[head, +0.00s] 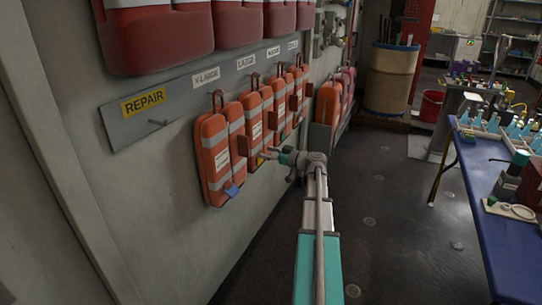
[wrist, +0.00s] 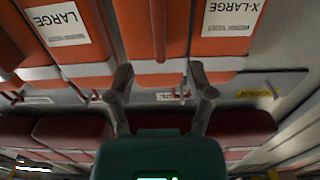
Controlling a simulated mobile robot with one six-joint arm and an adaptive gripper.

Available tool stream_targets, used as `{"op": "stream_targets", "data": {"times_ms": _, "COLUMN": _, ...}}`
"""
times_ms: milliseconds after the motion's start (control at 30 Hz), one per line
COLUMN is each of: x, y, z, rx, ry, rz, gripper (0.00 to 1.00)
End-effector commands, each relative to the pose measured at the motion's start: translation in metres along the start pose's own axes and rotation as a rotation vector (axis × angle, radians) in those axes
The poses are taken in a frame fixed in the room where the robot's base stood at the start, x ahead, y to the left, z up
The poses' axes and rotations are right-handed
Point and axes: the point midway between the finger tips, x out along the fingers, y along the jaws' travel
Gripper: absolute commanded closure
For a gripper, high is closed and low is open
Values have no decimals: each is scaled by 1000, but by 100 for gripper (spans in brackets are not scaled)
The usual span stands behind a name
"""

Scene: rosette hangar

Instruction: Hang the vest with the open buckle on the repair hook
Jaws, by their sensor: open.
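The repair hook (head: 158,122) is a bare peg under the yellow REPAIR label (head: 143,101) on the grey wall rail. An orange vest (head: 213,150) with pale bands and a blue piece (head: 232,190) near its bottom hangs under the X-LARGE label. More orange vests (head: 253,118) hang to its right. I cannot tell which buckle is open. My gripper (head: 268,155) is open and empty in front of the vests. In the wrist view its spread fingers (wrist: 161,78) show before orange vests, with X-LARGE (wrist: 230,17) and LARGE (wrist: 58,22) tags.
Red padded bundles (head: 155,38) hang above the rail. A bin with orange vests (head: 328,105) stands farther along the wall, near a tan barrel (head: 390,82). A blue table (head: 490,185) with bottles is on the right. The dark floor (head: 390,225) between is mostly free.

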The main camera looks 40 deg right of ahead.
Motion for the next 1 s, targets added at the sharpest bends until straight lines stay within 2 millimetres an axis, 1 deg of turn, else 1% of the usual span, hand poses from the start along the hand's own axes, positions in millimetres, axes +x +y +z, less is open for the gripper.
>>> {"op": "stream_targets", "data": {"times_ms": 700, "x": 52, "y": 0, "z": 0, "rx": 0, "ry": 0, "rz": -2, "gripper": 31}}
{"op": "stream_targets", "data": {"times_ms": 1000, "x": 70, "y": 0, "z": 0, "rx": 0, "ry": 0, "rz": -2, "gripper": 31}}
